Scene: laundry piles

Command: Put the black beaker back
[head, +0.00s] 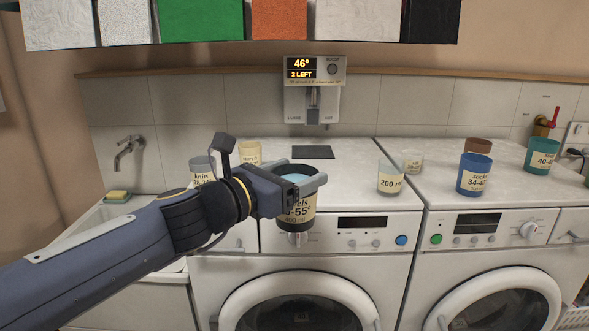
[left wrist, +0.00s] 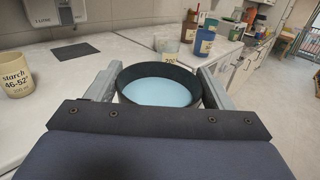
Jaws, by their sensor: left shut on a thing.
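The black beaker (head: 297,217) has a cream label reading partly "-55°" and holds light blue liquid. My left gripper (head: 318,182) is shut on it and holds it upright in front of the left washing machine's top edge. In the left wrist view the beaker (left wrist: 160,102) sits between the two fingers (left wrist: 158,90), its dark rim and blue liquid showing. The fingers and wrist hide part of its side. My right gripper is in neither view.
A dark square pad (head: 313,152) lies empty on the left machine top, below a wall dispenser (head: 313,92) reading "46°" and "2 LEFT". A clear beaker (head: 390,180), blue beaker (head: 474,176), teal beaker (head: 541,157) and cream starch beaker (left wrist: 17,75) stand around.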

